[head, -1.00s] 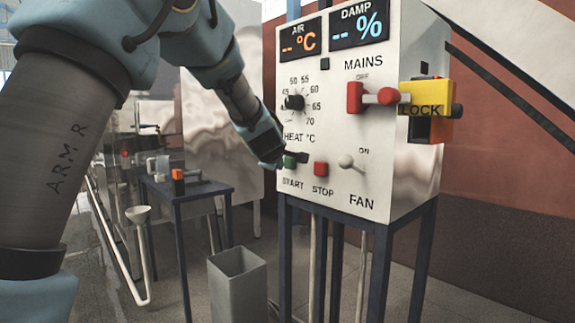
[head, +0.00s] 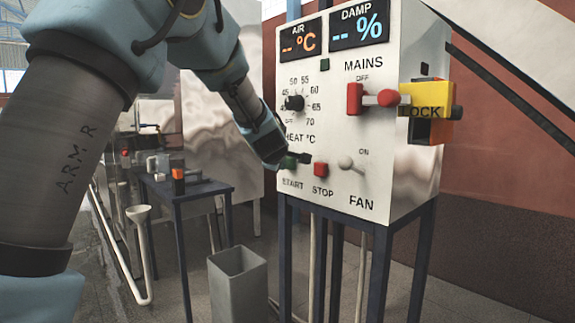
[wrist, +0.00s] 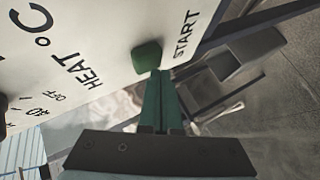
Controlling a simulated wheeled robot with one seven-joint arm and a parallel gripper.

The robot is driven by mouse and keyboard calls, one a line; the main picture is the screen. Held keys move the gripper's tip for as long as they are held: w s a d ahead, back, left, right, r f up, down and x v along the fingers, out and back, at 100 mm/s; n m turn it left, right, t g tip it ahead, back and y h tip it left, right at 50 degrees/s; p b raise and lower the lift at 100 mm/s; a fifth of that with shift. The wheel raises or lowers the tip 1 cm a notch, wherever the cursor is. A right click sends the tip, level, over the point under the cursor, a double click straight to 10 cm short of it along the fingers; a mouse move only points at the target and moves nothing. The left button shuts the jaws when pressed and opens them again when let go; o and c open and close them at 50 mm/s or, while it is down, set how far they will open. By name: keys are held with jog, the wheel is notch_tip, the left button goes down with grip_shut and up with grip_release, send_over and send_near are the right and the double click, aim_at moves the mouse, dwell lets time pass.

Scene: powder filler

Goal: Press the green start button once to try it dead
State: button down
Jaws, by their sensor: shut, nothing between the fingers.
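The green start button (head: 288,162) is on the lower left of the white control panel (head: 335,130), above the word START. It also shows in the wrist view (wrist: 147,56). My gripper (head: 300,158) is shut and empty. In the wrist view its closed fingertips (wrist: 160,74) are at the lower edge of the button; I cannot tell whether they touch it. In the head view the fingers partly cover the button.
The red stop button (head: 321,169) is just right of the start button, with the fan switch (head: 346,162) beyond it. The heat dial (head: 294,102) is above. The red mains handle (head: 355,98) has a yellow lock (head: 425,98) beside it. A grey bin (head: 238,285) stands below.

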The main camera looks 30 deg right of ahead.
jog(key=shift+d+p, duration=0.45)
jog(key=shift+d, duration=0.1)
dwell(0.5)
jog(key=shift+a, duration=0.1)
jog(key=shift+s+a+b, duration=0.15)
jog(key=shift+a+b, duration=0.6)
jog(key=shift+a, duration=0.1)
jog(key=shift+s+a+b, duration=0.25)
jog(key=shift+a+b, duration=0.6)
jog(key=shift+a, duration=0.4)
jog(key=shift+s+a+b, duration=0.2)
jog(key=shift+a+b, duration=0.65)
jog(key=shift+a, duration=0.35)
